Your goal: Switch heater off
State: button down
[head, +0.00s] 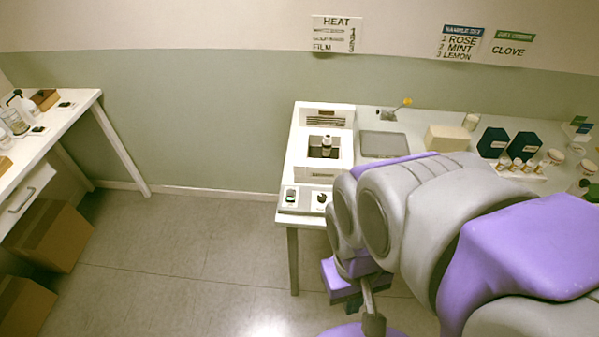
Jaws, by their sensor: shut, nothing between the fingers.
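The heater (317,172) is a white unit at the left end of the white table, with a vent at its back. A dark bottle-like item (325,147) sits in its recess. At the front is a control panel (305,200) with a green-lit switch (290,195) at left and a black knob (321,197) at right. The switch's exact position is too small to read. My purple and grey arm fills the lower right, close beside the panel's right end in the picture. I cannot make out my gripper's fingers.
A grey tray (378,144), a beige box (447,138), dark boxes (492,142) and small bottles (516,166) stand farther right on the table. A side bench (60,125) is at left, with cardboard boxes (48,235) below. The floor (185,240) between is clear.

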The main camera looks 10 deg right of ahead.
aim_at(291, 193)
jog(key=i+l, duration=0.1)
jog(key=l, duration=0.3)
jog(key=i+l, duration=0.1)
jog(key=l, duration=0.3)
jog(key=i+l, duration=0.15)
jog(key=l, duration=0.3)
jog(key=i+l+u, duration=0.1)
jog(key=l, duration=0.3)
